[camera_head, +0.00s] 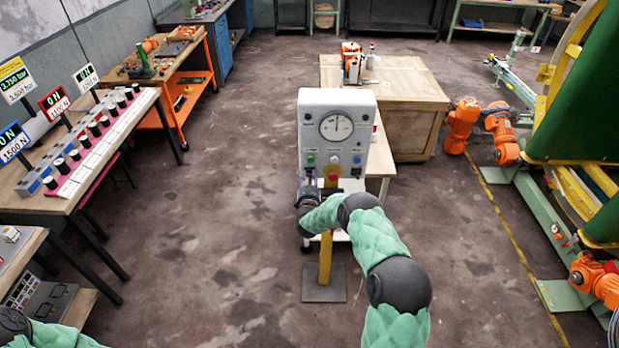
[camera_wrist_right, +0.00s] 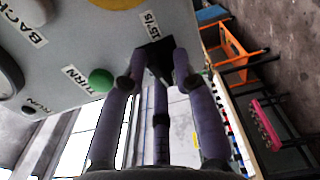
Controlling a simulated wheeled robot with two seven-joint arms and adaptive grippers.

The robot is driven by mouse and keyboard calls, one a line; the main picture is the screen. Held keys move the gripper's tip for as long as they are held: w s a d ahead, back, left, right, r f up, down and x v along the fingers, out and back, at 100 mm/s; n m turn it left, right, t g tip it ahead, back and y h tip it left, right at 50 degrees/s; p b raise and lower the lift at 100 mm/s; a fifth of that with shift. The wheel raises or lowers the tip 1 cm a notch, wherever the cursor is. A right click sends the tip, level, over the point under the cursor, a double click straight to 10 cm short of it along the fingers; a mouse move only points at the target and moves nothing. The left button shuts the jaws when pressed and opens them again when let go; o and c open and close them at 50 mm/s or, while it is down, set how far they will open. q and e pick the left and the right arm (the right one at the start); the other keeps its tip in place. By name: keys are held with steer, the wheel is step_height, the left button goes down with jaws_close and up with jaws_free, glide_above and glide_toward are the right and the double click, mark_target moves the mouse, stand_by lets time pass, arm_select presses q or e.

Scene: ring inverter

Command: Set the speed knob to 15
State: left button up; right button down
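The grey control box (camera_head: 338,125) stands on a yellow post, with a round white dial and coloured buttons on its front. My right gripper (camera_head: 306,188) is at the box's lower left, mostly hidden by my own arm. In the right wrist view, the purple fingers of my right gripper (camera_wrist_right: 158,62) close in around a black knob (camera_wrist_right: 156,68), close beside a label reading 15°/s. The fingertips appear to touch it; the knob's pointer is hidden. My left gripper is out of view; only part of the left arm shows at the bottom left.
A green button (camera_wrist_right: 101,80) with a TURN label sits beside the left finger. A wooden crate (camera_head: 412,130) stands behind the box at right. The floor between is clear.

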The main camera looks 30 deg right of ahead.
steer(key=shift+w+r, duration=0.1)
steer(key=shift+r, duration=0.1)
steer(key=shift+d+m+b, duration=0.1)
steer(key=shift+m+b, duration=0.6)
steer(key=shift+b, duration=0.15)
steer(key=m+b, duration=1.5)
steer(key=shift+d+r, duration=0.1)
steer(key=shift+d, duration=0.15)
steer(key=m+b, duration=0.5)
steer(key=m, duration=0.3)
steer(key=f+m+b, duration=0.1)
steer(key=m+b, duration=0.5)
steer(key=m, duration=0.1)
steer(key=m+b, duration=0.6)
steer(key=m, duration=0.2)
steer(key=shift+a+f+m, duration=0.25)
steer(key=shift+a+m, duration=0.05)
steer(key=shift+a, duration=0.05)
steer(key=shift+a+f, duration=0.1)
steer(key=shift+f, duration=0.05)
steer(key=c, duration=1.2)
jaws_free()
